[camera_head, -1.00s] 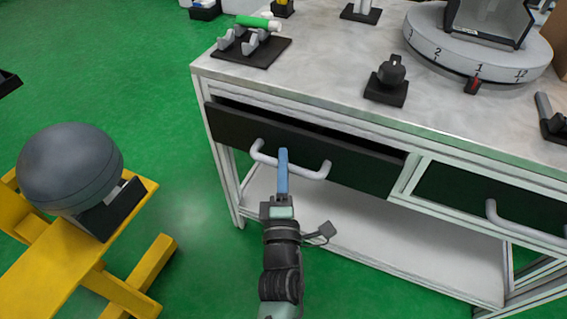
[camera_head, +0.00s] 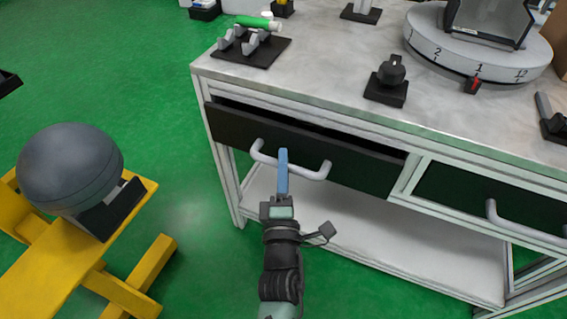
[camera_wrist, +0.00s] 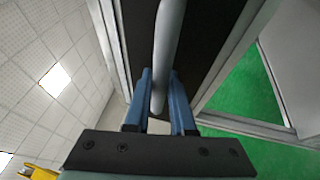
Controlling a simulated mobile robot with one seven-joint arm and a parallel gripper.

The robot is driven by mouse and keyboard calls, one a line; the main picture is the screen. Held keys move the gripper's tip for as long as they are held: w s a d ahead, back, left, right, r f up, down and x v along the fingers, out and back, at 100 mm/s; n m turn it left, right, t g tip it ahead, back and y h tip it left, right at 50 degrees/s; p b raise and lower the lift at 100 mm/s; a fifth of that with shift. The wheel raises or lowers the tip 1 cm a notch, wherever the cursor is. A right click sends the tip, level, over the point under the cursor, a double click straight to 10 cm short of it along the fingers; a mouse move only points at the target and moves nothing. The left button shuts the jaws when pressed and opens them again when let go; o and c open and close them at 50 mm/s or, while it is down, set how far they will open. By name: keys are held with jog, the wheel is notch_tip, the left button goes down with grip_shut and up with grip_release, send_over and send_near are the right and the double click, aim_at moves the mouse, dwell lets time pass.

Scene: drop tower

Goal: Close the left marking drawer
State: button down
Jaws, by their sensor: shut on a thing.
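The left marking drawer (camera_head: 240,128) has a black front and stands slightly open, with a dark gap along its top edge under the bench top. Its grey bar handle (camera_head: 313,174) runs across the front. My gripper (camera_head: 283,158) is at the middle of this handle. In the wrist view the handle (camera_wrist: 168,50) passes between the two blue fingers of my gripper (camera_wrist: 160,100), which are shut on it. The head view shows the fingers nearly edge-on, so they hide part of the handle.
A second black drawer (camera_head: 455,195) with its own handle is at the right and looks shut. The grey bench top (camera_head: 320,75) carries a turntable (camera_head: 455,50) and a black knob block (camera_head: 387,82).

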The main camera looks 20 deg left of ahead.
aim_at(292, 151)
jog(key=w, duration=0.3)
jog(key=shift+w, duration=0.4)
jog(key=shift+w+d+r, duration=0.1)
jog(key=shift+w, duration=0.05)
jog(key=c, duration=0.8)
grip_release()
jog(key=shift+o, duration=0.2)
jog(key=p+v, duration=0.2)
jog(key=v, duration=1.1)
jog(key=shift+p, duration=0.4)
